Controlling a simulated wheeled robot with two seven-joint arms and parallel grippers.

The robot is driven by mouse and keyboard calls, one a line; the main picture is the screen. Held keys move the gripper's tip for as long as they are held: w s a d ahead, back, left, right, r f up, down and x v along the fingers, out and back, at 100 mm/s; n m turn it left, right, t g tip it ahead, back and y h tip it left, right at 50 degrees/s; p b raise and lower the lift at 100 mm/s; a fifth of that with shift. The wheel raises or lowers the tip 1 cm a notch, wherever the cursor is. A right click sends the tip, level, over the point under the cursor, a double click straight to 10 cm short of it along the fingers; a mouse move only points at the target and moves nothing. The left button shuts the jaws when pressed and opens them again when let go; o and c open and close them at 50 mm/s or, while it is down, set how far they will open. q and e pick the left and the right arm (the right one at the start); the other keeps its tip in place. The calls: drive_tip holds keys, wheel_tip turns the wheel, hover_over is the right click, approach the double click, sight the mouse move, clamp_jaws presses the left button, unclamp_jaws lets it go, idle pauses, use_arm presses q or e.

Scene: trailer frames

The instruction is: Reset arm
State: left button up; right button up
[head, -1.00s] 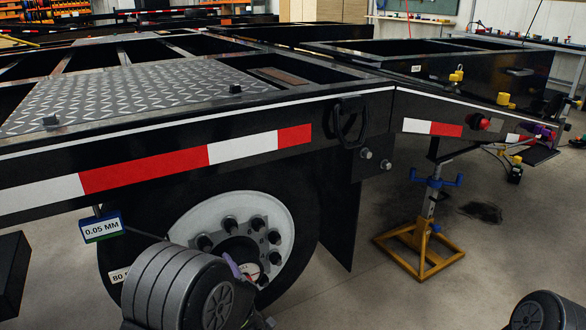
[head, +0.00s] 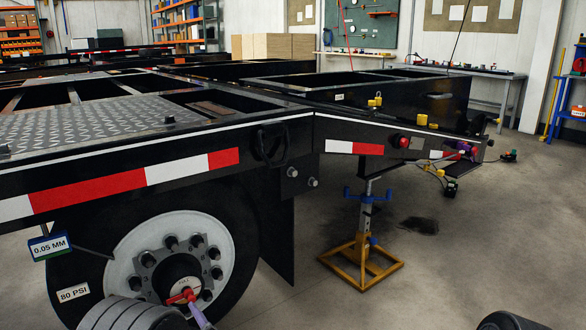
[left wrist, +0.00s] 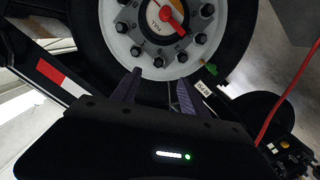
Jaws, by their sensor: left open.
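My left gripper (left wrist: 161,77) is open and empty in the left wrist view. Its two dark purple fingers are apart below the trailer wheel (left wrist: 104,25). The hub carries a dial with a red pointer (left wrist: 175,22), just beyond the fingertips. In the head view, my left arm comes in at the bottom left, in front of the tyre. One purple finger shows at the bottom edge, close under the red pointer (head: 182,296); I cannot tell whether they touch. The rest of that gripper is out of frame. My right gripper is not in view.
The black trailer frame (head: 215,135) runs above the wheel (head: 125,240). A 0.05 MM tag (head: 49,246) hangs at its left. A yellow-footed jack stand (head: 362,265) stands at the right. The floor (head: 460,255) right of it is mostly clear. A workbench (head: 505,76) lines the back.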

use_arm(q)
drive_tip(key=s+d+f+m+g+h, duration=0.2)
drive_tip(key=s+d+f+m+h, duration=0.25)
drive_tip(key=f, duration=0.45)
drive_tip(key=s+d+f+m+g+h, duration=0.25)
drive_tip(key=d+f+m+h, duration=0.2)
drive_tip(key=d+f, duration=0.45)
drive_tip(key=s+d+f+m+g+h+p, duration=0.15)
drive_tip(key=s+f+g, duration=0.35)
drive_tip(key=s, duration=0.6)
drive_tip(key=s+d+f+g+h+b, duration=0.1)
drive_tip(key=s+f+g+h, duration=0.2)
drive_tip(key=s+f, duration=0.55)
drive_tip(key=s+r+p, duration=0.2)
drive_tip(key=r+p, duration=1.7)
drive_tip(key=s+d+r+p, duration=0.1)
drive_tip(key=s+r+p, duration=0.1)
drive_tip(key=r+p, duration=1.7)
drive_tip(key=shift+s+d+r+m+g+h, duration=0.35)
drive_tip(key=shift+r+g, duration=0.1)
drive_tip(key=shift+r, duration=0.3)
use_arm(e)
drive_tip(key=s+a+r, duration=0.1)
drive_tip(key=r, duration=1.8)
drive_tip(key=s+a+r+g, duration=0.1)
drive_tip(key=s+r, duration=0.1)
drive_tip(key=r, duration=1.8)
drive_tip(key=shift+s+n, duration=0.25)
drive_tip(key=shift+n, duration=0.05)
